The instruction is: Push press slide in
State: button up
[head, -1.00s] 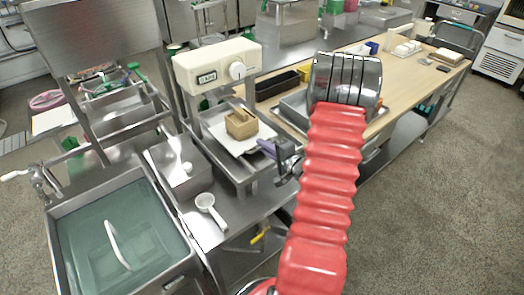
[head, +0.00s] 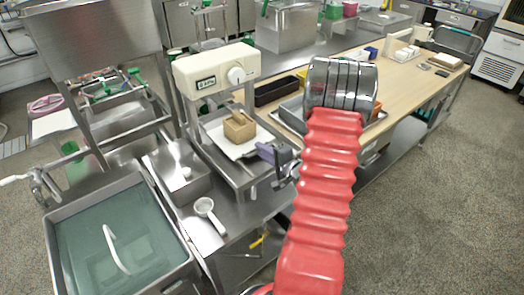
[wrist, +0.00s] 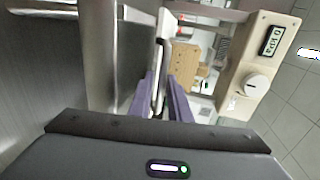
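The press has a cream head (head: 216,72) with a small display and a white knob; the head also shows in the wrist view (wrist: 258,65), its display reading 0 kPa. Under it, a pale slide plate (head: 226,140) carries a tan wooden block (head: 239,127); the block also shows in the wrist view (wrist: 180,66). My gripper (head: 262,152), with purple fingers, is at the slide's right front side. In the wrist view its fingers (wrist: 164,88) are apart, with a metal bar (wrist: 162,60) showing between or just beyond them. Contact with the bar is unclear.
A water-filled sink (head: 120,235) stands at the left front. A white scoop (head: 208,212) lies on the steel bench beside a steel box (head: 183,172). A black tray (head: 276,90) and a wooden table (head: 400,75) are behind my arm. Carpet is clear at the right.

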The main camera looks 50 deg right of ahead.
jog(key=v, duration=1.3)
jog(key=shift+s, duration=0.15)
jog(key=shift+f, duration=0.1)
jog(key=shift+c, duration=0.2)
jog(key=shift+s, duration=0.45)
jog(key=c, duration=0.3)
jog(key=shift+d+v, duration=0.2)
jog(key=shift+v, duration=1.55)
grip_shut()
jog(key=shift+d, duration=0.1)
